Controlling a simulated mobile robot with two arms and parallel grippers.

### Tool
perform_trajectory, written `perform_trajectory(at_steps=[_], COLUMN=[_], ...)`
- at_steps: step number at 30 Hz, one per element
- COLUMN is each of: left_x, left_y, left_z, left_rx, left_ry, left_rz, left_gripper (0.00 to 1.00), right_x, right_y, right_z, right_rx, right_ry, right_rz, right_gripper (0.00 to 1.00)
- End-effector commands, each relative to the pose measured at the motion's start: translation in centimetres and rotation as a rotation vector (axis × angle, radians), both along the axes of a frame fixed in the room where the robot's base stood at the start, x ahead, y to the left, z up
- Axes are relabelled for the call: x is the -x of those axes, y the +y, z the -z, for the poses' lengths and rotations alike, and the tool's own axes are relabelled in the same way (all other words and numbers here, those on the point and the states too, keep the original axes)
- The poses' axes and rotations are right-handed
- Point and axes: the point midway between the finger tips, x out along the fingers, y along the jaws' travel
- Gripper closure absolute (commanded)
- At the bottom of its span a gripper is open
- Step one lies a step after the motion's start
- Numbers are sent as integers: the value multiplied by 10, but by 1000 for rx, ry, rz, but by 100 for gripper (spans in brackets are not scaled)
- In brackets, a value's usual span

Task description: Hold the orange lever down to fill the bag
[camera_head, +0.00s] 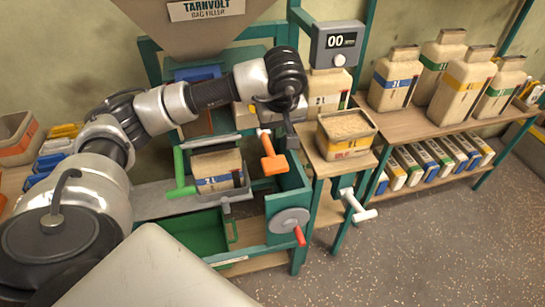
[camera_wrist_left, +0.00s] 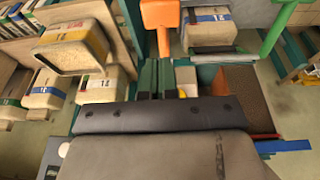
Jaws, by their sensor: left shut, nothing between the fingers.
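The orange lever (camera_head: 272,161) stands on the front of the green filling machine, its wide handle facing me. It also shows at the top of the left wrist view (camera_wrist_left: 160,16). The bag with a blue band (camera_head: 219,170) sits in a grey cradle beside the lever, under the hopper (camera_head: 200,25); it is also in the wrist view (camera_wrist_left: 207,27). My left gripper (camera_head: 291,139) points down just right of the lever, apart from it as far as I can tell. Its fingers (camera_wrist_left: 157,78) are shut and empty. My right gripper is out of view.
A green handle (camera_head: 180,175) is left of the bag. A crank wheel with a red knob (camera_head: 290,222) is below the lever. A display (camera_head: 340,42) reads 00. Floor at right is clear.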

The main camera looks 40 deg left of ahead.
Motion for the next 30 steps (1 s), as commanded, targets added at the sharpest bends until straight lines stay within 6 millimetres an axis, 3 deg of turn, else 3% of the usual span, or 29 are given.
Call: perform_trajectory(at_steps=[3, 10, 16, 30], left_x=[0, 0, -2, -18], left_y=[10, 9, 11, 31], left_z=[-6, -5, 4, 93], left_rx=[-49, -46, -44, -43], left_ry=[0, 0, 2, 5], left_rz=[-3, -4, -5, -5], left_gripper=[100, 100, 100, 100], right_x=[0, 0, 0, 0], right_y=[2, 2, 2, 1], right_z=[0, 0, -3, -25], right_rx=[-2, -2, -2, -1], right_ry=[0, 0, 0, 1], right_rz=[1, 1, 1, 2], right_gripper=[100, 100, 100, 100])
